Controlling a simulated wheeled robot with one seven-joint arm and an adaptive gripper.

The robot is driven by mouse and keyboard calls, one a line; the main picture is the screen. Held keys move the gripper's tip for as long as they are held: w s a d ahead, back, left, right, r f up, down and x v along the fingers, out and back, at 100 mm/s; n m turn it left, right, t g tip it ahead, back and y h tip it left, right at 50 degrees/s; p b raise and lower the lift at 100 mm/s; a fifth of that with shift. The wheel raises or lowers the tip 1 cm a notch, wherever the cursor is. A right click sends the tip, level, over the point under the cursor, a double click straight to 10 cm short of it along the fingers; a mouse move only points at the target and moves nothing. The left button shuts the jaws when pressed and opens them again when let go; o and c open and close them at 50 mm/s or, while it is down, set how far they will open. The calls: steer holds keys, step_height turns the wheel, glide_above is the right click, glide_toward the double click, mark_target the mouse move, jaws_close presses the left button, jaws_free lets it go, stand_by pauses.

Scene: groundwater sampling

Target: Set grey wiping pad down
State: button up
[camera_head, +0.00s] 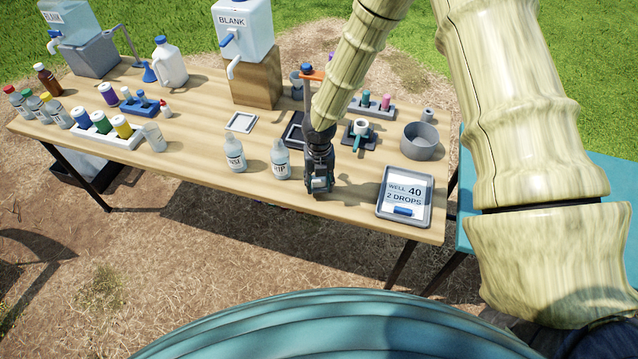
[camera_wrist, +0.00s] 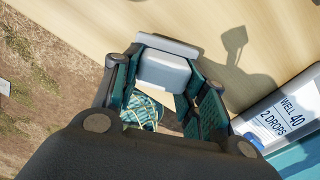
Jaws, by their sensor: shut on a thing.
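My gripper (camera_head: 318,184) is over the front part of the wooden table, between the bottle marked "RIP" and the "WELL 40" tray. In the wrist view my gripper (camera_wrist: 163,88) is shut on the grey wiping pad (camera_wrist: 165,68), a pale grey block between its teal finger pads. A shadow on the tabletop lies apart from the pad, so the pad seems held above the wood. In the head view the pad is hidden or too small to make out.
The "WELL 40, 2 DROPS" tray (camera_head: 406,197) is right of my gripper; the "RIP" bottle (camera_head: 281,160) and another bottle (camera_head: 235,155) stand left. A dark tray (camera_head: 295,131) and a grey bowl (camera_head: 424,141) are behind. The table (camera_head: 345,199) is bare around my gripper near its front edge.

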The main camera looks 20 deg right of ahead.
steer(key=shift+f, duration=1)
steer(key=shift+f, duration=0.15)
steer(key=o, duration=1)
